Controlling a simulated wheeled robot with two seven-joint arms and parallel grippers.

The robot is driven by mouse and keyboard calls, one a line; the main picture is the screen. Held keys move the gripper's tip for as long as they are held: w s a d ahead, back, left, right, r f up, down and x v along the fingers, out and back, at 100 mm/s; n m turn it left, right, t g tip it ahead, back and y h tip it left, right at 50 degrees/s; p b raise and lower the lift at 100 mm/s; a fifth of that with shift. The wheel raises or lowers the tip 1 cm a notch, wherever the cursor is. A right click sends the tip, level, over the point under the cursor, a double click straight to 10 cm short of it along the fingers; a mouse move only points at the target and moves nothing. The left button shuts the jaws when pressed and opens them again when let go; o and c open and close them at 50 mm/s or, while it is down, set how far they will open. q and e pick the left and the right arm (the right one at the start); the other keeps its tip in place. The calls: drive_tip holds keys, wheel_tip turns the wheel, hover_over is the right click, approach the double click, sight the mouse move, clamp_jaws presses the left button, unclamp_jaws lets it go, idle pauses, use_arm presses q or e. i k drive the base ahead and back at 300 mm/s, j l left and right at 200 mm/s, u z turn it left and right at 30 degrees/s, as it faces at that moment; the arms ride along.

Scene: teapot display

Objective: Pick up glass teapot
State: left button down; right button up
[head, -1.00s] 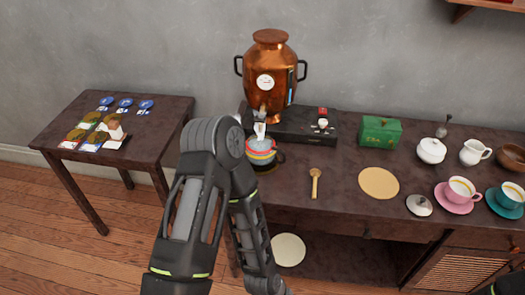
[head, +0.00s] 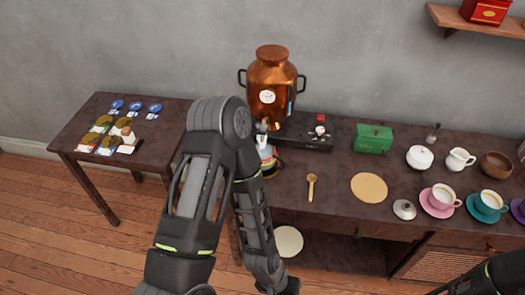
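I cannot clearly make out a glass teapot. A small vessel with coloured stripes (head: 268,161) stands on the long dark table, just in front of the copper urn (head: 272,76); my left arm hides its left part, and I cannot tell whether it is the teapot. My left arm rises from the lower left, bends in front of the table's left end and runs down to the bottom edge. Its gripper is not visible. Only a dark part of my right arm shows in the bottom right corner, with no gripper visible.
The long table (head: 330,205) also bears a black stove (head: 304,138), green box (head: 373,139), wooden spoon (head: 312,187), round mat (head: 369,187), white lid (head: 404,209), white pot (head: 420,158), jug (head: 460,160) and cups. A side table (head: 87,127) with small packets stands left.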

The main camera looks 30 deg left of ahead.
sight(269, 156)
drive_tip(key=j+z, duration=0.1)
drive_tip(key=z, duration=0.9)
drive_tip(key=j+z, duration=0.3)
drive_tip(key=k+j+z, duration=0.15)
drive_tip(key=j+z, duration=0.15)
drive_tip(key=k+j+z, duration=0.25)
drive_tip(key=j, duration=0.15)
drive_tip(key=k+j+z, duration=0.1)
drive_tip(key=j+z, duration=0.2)
drive_tip(key=k+j, duration=0.4)
drive_tip(key=j, duration=0.2)
drive_tip(key=z, duration=0.05)
